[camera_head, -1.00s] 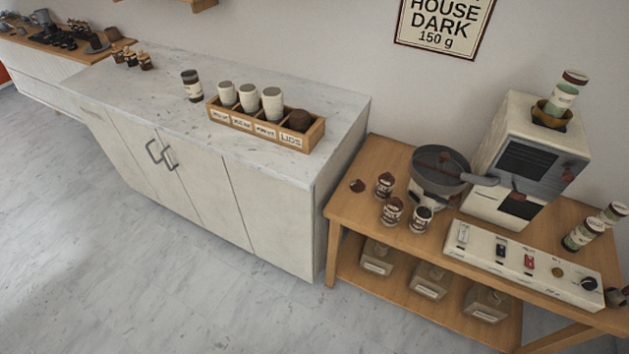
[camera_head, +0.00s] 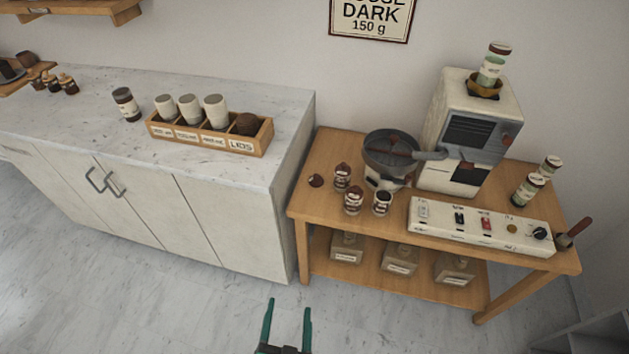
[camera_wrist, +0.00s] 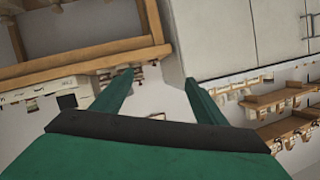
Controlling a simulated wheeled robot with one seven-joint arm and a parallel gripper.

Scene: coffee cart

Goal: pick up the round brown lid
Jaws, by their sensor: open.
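A small round brown lid (camera_head: 316,181) lies on the left end of the wooden table, left of several small jars. Another round brown shape (camera_head: 248,124) sits in the end compartment of a wooden box, labelled LIDS, on the white counter. My gripper (camera_head: 288,312) is at the bottom of the head view, low in front of the table, with its green fingers apart and nothing between them. In the wrist view my gripper (camera_wrist: 158,80) is also open and empty. I cannot make out the lid in the wrist view.
The wooden table (camera_head: 330,150) also carries a pan-topped device (camera_head: 390,150), a white machine (camera_head: 470,130) and a control panel (camera_head: 480,225). The marble-topped counter (camera_head: 60,120) stands to its left. The floor in front is clear.

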